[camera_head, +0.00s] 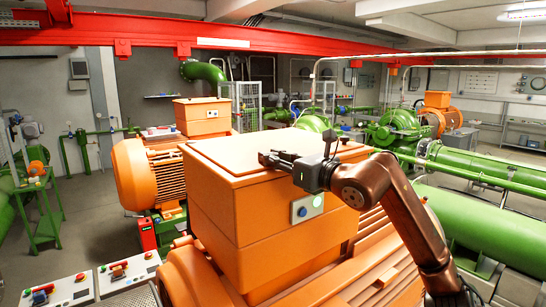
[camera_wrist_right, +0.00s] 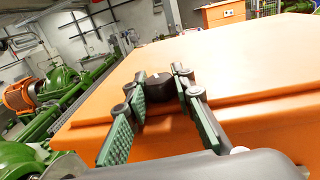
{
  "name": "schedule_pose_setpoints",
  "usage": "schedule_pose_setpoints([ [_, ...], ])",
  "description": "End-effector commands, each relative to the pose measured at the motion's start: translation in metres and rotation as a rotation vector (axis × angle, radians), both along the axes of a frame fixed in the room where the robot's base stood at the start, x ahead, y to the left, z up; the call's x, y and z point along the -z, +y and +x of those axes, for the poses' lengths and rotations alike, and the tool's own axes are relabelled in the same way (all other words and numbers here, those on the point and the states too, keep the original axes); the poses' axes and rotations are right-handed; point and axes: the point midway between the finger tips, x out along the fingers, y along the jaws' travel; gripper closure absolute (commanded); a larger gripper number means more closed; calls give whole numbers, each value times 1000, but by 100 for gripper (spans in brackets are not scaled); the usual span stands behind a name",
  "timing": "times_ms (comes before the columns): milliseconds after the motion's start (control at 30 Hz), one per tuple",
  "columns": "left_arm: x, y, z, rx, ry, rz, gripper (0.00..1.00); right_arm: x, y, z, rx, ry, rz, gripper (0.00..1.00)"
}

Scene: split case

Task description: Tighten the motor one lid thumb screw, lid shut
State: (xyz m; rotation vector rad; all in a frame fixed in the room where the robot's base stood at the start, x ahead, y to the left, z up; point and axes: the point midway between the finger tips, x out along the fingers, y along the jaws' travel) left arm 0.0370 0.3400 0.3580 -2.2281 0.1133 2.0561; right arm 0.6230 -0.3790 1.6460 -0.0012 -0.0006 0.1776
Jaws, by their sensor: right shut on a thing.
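The large orange motor box (camera_head: 235,225) stands in the middle of the head view. Its orange lid (camera_head: 235,150) lies flat and shut on top; the lid also fills much of the right wrist view (camera_wrist_right: 240,70). A dark round thumb screw (camera_wrist_right: 158,84) sits at the lid's edge in the wrist view. My right gripper (camera_wrist_right: 160,92) is shut on it, with a green-padded finger on each side. In the head view my right gripper (camera_head: 270,159) reaches in from the right over the lid, and hides the screw. My left gripper is not in view.
A second orange motor (camera_head: 150,175) stands behind left. Green pipes (camera_head: 490,225) run along the right. Control panels (camera_head: 58,292) are at lower left.

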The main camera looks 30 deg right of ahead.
Motion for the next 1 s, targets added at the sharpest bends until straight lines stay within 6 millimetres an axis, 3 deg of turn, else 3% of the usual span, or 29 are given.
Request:
schedule_pose_setpoints([
  [500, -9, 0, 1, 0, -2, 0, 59, -3, 1, -1, 310, -5, 1, 100],
  [1000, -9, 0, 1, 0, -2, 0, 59, -2, 0, 0, 362, -2, 3, 100],
])
